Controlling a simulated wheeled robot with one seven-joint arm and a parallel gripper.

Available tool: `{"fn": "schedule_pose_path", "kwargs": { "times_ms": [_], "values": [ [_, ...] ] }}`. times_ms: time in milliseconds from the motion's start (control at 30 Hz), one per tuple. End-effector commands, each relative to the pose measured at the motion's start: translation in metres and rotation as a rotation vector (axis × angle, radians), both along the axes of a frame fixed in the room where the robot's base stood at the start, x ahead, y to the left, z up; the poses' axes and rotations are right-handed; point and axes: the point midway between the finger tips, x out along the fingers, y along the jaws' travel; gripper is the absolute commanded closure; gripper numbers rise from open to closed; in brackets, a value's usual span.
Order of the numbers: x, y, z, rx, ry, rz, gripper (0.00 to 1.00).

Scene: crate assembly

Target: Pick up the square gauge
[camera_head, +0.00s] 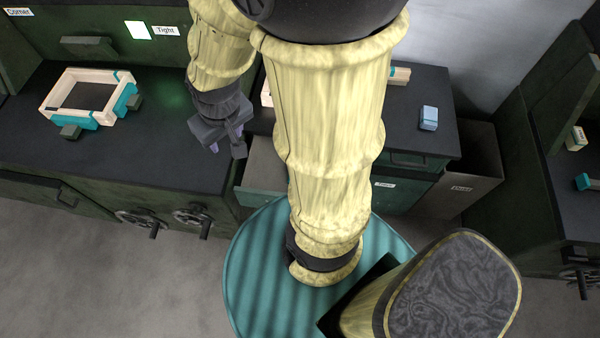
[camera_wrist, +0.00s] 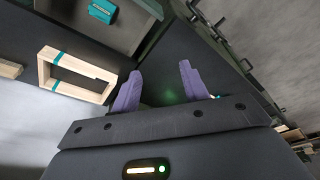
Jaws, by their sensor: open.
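My gripper (camera_head: 227,148) hangs with its jaws apart near the right end of the left bench. In the wrist view its two purple fingers (camera_wrist: 159,75) are spread with nothing between them. A teal block (camera_wrist: 103,11) lies in an open drawer (camera_wrist: 128,38) at the top of the wrist view, beyond the fingers and apart from them. It may be the square gauge, but I cannot tell its shape for sure. In the head view the open drawer (camera_head: 262,160) is partly hidden behind my arm, and the block does not show.
A wooden frame with teal corners (camera_head: 100,76) stands on the left bench. Another wooden frame (camera_wrist: 46,69) lies left of the fingers in the wrist view. A blue block (camera_head: 428,118) sits on the centre bench. Handwheels (camera_head: 193,216) stick out from the left bench front.

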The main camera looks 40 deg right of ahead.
Motion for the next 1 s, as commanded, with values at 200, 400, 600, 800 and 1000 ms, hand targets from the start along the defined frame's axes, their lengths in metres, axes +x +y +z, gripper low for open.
{"fn": "schedule_pose_path", "kwargs": {
  "times_ms": [200, 400, 600, 800, 1000],
  "values": [
    [0.012, -0.013, -0.033, -0.022, 0.049, 0.051, 0.55],
    [0.037, -0.053, -0.113, -0.085, 0.188, 0.209, 0.55],
    [0.054, -0.108, -0.201, -0.156, 0.365, 0.409, 0.55],
    [0.06, -0.16, -0.268, -0.208, 0.533, 0.601, 0.55],
    [0.06, -0.181, -0.284, -0.222, 0.599, 0.682, 0.55]
  ]
}}
